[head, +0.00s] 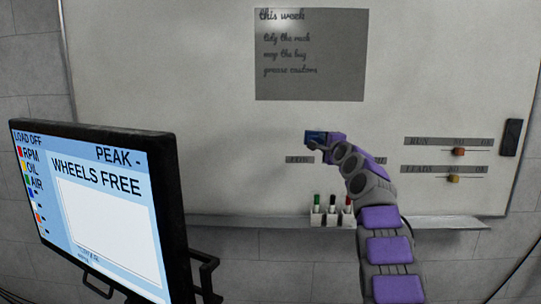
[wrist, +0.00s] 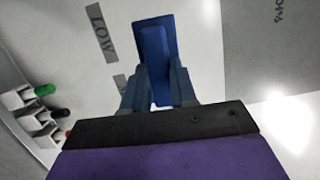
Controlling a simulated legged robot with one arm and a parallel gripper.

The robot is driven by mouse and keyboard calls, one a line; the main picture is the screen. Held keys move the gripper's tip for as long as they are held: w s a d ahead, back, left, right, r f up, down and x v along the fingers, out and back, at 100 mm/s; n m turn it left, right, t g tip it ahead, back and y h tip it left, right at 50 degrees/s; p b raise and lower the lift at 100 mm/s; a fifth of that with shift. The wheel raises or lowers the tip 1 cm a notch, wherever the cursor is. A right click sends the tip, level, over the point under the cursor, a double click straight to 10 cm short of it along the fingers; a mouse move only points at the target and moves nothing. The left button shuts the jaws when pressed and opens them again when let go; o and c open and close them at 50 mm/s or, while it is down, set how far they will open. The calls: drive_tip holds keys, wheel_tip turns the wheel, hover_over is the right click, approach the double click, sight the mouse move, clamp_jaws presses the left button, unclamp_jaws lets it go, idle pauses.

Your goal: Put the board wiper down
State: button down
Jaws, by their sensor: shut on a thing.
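The board wiper is a blue block (wrist: 153,40) between the fingertips in the wrist view. My gripper (wrist: 158,88) is shut on it. In the head view my gripper (head: 318,141) is in front of the whiteboard, above the ledge and below the grey note panel. There the wiper is a small dark blue shape (head: 313,136), partly hidden by the gripper. Whether the wiper touches the board cannot be told.
The whiteboard (head: 180,60) has a ledge (head: 440,223) along its bottom. A marker holder (head: 331,219) with green, black and red pens stands on it. A monitor (head: 100,205) stands at front left. Two sliders (head: 458,152) and a dark block (head: 511,137) are at right.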

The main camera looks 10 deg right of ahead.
wheel_tip(320, 180, down, 11)
drive_tip(key=w+a+m+h, duration=0.1)
drive_tip(key=a+m+h, duration=0.1)
drive_tip(key=m+h, duration=0.1)
drive_tip(key=shift+a+r+g+h, duration=0.2)
drive_tip(key=shift+g+h, duration=0.2)
drive_tip(key=shift+h, duration=0.3)
drive_tip(key=s+a+f+n+y, duration=0.1)
drive_tip(key=s+a+f, duration=0.3)
drive_tip(key=a, duration=0.3)
drive_tip(key=s+a+f+n+y, duration=0.1)
drive_tip(key=s+a+f+y, duration=0.1)
drive_tip(key=s+a+f, duration=0.3)
drive_tip(key=s+a+f+n+y, duration=0.1)
drive_tip(key=s+a+f, duration=0.3)
drive_tip(key=a, duration=0.7)
drive_tip(key=shift+s+f+t+y, duration=0.3)
drive_tip(key=shift+f+t+y, duration=0.15)
drive_tip(key=shift+f, duration=0.45)
drive_tip(key=shift+d, duration=0.1)
